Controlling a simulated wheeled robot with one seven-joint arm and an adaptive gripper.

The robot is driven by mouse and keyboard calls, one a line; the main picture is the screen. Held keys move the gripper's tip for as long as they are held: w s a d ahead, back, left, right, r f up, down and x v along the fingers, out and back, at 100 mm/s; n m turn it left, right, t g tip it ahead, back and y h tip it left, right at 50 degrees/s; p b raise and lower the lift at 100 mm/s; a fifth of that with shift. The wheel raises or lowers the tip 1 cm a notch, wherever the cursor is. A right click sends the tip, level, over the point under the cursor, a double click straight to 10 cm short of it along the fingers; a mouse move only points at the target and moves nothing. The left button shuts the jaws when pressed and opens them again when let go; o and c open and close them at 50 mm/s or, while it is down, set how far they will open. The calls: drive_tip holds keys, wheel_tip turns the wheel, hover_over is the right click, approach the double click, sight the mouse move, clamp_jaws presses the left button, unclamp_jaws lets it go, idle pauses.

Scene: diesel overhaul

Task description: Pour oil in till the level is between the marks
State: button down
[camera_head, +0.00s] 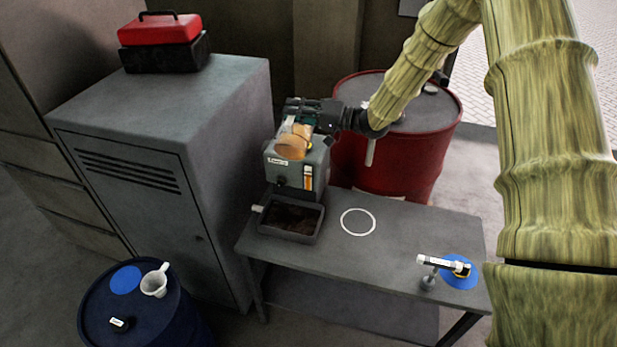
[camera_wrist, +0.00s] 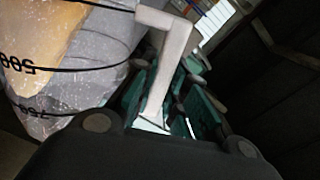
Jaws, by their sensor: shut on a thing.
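My gripper (camera_head: 312,112) is shut on the handle (camera_wrist: 172,55) of a clear measuring jug. The jug (camera_head: 291,143) holds amber oil and is tilted over the top of a grey housing (camera_head: 284,177) on the bench. In the wrist view the jug (camera_wrist: 75,62) fills the left side, with black graduations and amber oil (camera_wrist: 40,45) against its wall. A narrow gauge (camera_head: 308,177) with an orange part and white parts is on the housing's front. Its marks and level are too small to read. The filler opening and any stream are not clearly visible.
A dark-filled tray (camera_head: 291,220) lies before the housing. The bench (camera_head: 385,245) has a white ring (camera_head: 358,222) and a tool (camera_head: 443,265) by a blue disc. A red drum (camera_head: 400,140) stands behind; a white funnel-like vessel (camera_head: 153,284) sits on a blue drum (camera_head: 110,300). A cabinet (camera_head: 170,130) is left.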

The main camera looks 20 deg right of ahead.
drive_tip(key=r, duration=0.1)
drive_tip(key=r+p, duration=0.1)
drive_tip(key=r, duration=0.2)
drive_tip(key=shift+s+a, duration=0.3)
drive_tip(key=shift+s, duration=0.1)
wheel_tip(320, 180, up, 7)
drive_tip(key=s+a, duration=0.1)
drive_tip(key=shift+s, duration=0.3)
